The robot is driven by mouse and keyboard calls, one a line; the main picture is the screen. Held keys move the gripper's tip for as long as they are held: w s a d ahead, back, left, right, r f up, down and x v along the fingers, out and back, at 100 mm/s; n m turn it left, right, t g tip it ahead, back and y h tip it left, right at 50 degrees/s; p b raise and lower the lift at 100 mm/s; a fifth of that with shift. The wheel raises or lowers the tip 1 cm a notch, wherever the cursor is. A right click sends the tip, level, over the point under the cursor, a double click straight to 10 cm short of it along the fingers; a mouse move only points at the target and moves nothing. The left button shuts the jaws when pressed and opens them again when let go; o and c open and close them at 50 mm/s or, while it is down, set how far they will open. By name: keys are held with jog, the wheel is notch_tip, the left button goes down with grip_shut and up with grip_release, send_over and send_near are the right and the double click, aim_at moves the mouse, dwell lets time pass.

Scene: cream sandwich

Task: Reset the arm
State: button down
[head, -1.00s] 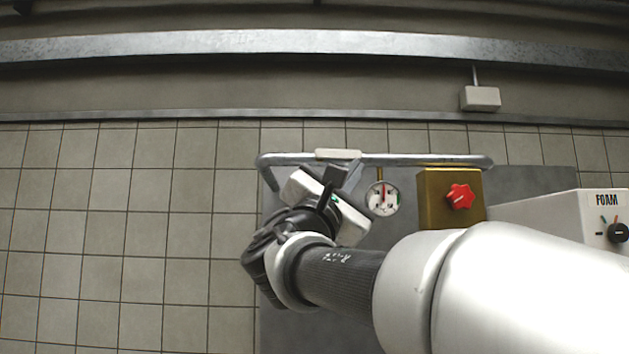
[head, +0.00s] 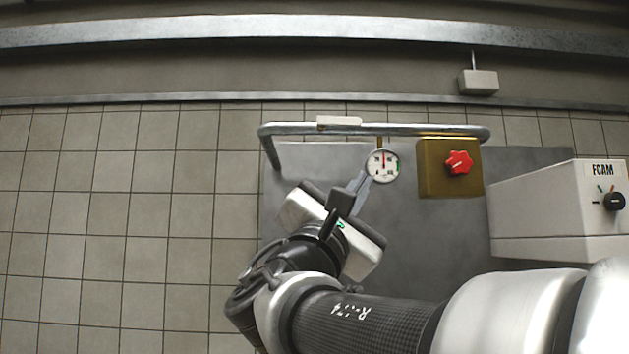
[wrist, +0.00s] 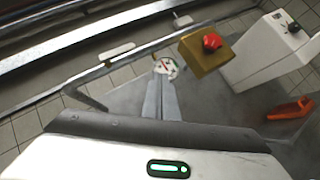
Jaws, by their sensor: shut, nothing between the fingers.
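My gripper (head: 363,188) is at the end of my arm, above the grey panel (head: 440,215) in the head view. Its fingers are together and hold nothing. In the wrist view, my gripper (wrist: 160,98) points up the picture toward the round white gauge (wrist: 166,68). In the head view the gauge (head: 382,166) is just beyond the fingertips; I cannot tell if they touch it. The lower left of the panel is hidden by my arm.
A metal rail (head: 400,129) spans the panel's far side. A brass box with a red knob (head: 459,163) stands right of the gauge. Further right is a white box labelled FOAM (head: 560,205). An orange object (wrist: 290,109) lies at right in the wrist view. Tiled floor (head: 120,210) is open at left.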

jog(key=shift+s+f, duration=0.55)
